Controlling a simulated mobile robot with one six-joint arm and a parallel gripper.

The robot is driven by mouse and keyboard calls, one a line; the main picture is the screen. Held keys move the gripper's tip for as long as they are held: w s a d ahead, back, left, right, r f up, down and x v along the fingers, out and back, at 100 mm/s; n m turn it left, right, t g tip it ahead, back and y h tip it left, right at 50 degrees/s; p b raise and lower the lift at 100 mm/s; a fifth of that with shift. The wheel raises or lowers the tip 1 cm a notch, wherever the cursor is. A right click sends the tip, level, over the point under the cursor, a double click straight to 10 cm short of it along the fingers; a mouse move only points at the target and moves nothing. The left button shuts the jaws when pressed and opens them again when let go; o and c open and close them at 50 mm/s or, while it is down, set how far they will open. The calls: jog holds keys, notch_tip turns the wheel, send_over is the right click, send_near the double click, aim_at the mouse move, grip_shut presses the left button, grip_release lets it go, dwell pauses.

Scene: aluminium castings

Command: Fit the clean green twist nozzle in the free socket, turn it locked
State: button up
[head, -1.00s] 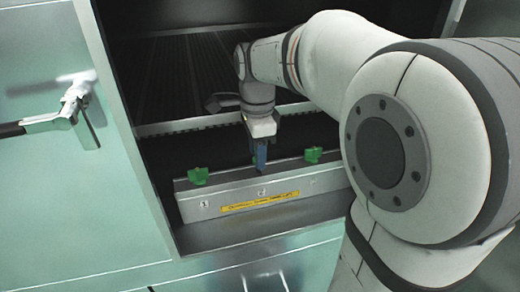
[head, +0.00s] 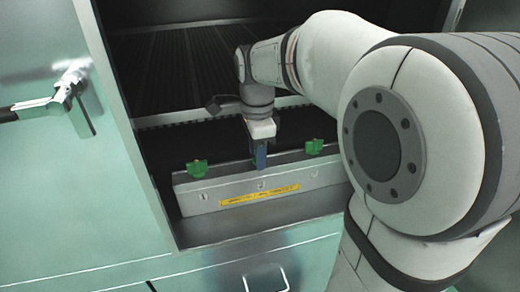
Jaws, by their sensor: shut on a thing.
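My gripper (head: 261,164) points straight down over the middle of the metal manifold bar (head: 225,199), at the position marked 2. Its blue fingers are shut and reach the top of the bar. The green twist nozzle between them is hidden by the fingers, so I cannot see how it sits in the socket. One green nozzle (head: 197,168) stands on the bar at the left. Another green nozzle (head: 314,147) stands at the right, close to my arm.
The bar lies on a grey sill at the front of a dark, open cabinet with a ribbed bed (head: 190,70). A green door with a latch handle (head: 70,92) is at the left. A drawer handle (head: 266,280) is below. My arm hides the right side.

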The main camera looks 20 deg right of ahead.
jog(key=shift+f, duration=0.2)
jog(key=o, duration=1.1)
jog(key=shift+c, duration=0.2)
jog(key=shift+r+p, duration=0.6)
jog(key=shift+r, duration=3.3)
